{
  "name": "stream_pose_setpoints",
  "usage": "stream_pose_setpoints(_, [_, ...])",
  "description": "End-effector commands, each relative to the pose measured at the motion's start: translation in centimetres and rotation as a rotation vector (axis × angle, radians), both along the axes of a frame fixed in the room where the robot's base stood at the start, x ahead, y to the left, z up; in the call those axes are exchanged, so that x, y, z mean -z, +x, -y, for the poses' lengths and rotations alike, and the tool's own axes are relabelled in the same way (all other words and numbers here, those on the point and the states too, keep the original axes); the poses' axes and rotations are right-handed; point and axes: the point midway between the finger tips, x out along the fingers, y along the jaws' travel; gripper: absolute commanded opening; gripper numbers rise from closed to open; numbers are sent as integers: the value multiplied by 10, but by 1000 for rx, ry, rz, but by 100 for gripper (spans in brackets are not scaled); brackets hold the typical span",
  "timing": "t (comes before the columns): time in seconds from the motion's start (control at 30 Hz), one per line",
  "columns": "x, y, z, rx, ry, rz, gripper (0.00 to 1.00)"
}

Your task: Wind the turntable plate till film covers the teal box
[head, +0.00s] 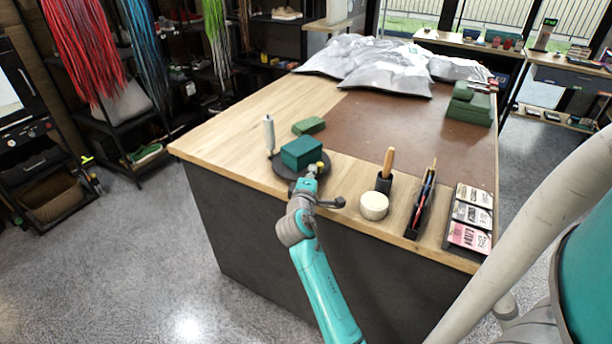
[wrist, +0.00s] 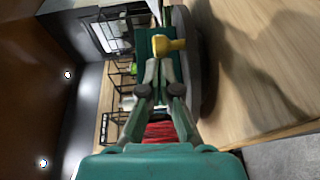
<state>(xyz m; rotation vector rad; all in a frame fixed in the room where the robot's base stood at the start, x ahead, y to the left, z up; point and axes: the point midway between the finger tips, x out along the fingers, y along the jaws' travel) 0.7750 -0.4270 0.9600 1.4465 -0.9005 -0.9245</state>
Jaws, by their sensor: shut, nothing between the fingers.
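The teal box (head: 302,150) sits on the dark round turntable plate (head: 281,170) near the table's front left corner. A yellow knob (head: 320,165) stands at the plate's right side. An upright white roll (head: 268,133) stands just left of the plate; no film shows on the box. My gripper (head: 311,171) is at the plate's front right edge, close to the knob. In the wrist view, my fingers (wrist: 161,62) are shut and empty, their tips just short of the yellow knob (wrist: 168,46). I cannot tell whether they touch it. The teal box (wrist: 145,42) is partly hidden behind the knob.
A green block (head: 309,126) lies behind the box.

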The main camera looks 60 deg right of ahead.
Motion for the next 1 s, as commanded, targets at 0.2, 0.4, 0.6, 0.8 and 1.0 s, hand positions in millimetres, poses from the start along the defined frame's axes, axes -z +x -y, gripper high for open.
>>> stream_pose_setpoints(0.2, [0,0,1,0,0,0,0])
stream_pose_setpoints(0.4, [0,-1,1,0,0,0,0])
stream_pose_setpoints(0.6, [0,-2,3,1,0,-1,0])
stream_pose_setpoints(0.8, [0,-4,5,0,0,-1,0])
stream_pose_setpoints(1.0, [0,-5,7,0,0,0,0])
